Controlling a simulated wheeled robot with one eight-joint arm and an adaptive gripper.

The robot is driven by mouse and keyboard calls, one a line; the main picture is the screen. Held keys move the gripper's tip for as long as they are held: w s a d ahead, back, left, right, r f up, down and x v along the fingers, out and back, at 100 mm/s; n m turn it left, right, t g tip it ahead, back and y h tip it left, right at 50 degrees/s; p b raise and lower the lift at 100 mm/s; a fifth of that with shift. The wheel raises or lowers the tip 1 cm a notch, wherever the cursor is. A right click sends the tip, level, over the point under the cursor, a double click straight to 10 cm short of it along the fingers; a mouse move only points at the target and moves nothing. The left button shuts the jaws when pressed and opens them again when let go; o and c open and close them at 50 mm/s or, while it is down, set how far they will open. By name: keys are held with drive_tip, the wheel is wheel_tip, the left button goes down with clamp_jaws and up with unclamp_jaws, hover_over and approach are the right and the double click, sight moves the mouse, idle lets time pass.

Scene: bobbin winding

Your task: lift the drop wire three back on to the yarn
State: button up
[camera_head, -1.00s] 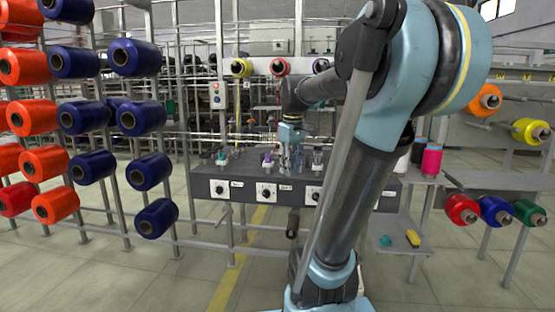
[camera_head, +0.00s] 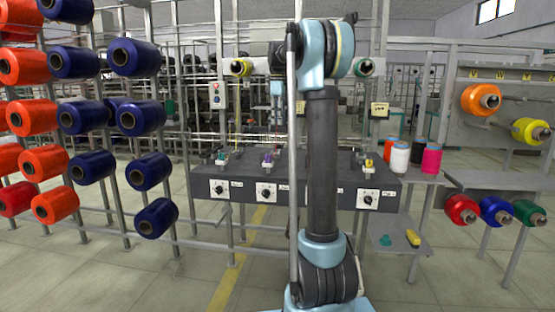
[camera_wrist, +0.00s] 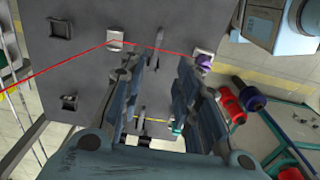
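In the wrist view my gripper (camera_wrist: 160,68) is open, with a clear gap between its two dark fingers and nothing held. A red yarn (camera_wrist: 75,57) runs across a grey panel (camera_wrist: 85,75), bends at a pale square guide (camera_wrist: 115,40) and passes beyond the fingertips to a second guide (camera_wrist: 203,57). A thin upright metal piece (camera_wrist: 158,38) stands near the yarn, ahead of the gap; I cannot tell whether it is drop wire three or whether it touches the yarn. In the head view my arm hides the machine's middle, and my fingers cannot be made out.
The dark winding bench (camera_head: 240,165) has dials along its front. Racks of orange and blue spools (camera_head: 137,118) stand at left. White and pink cones (camera_head: 399,158) stand on a side shelf at right. Red and blue spools (camera_wrist: 229,103) lie right of my fingers in the wrist view.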

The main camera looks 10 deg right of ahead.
wheel_tip(320, 180, down, 17)
drive_tip(key=shift+w+f, duration=0.1)
drive_tip(key=shift+f, duration=0.05)
idle(0.5)
clamp_jaws()
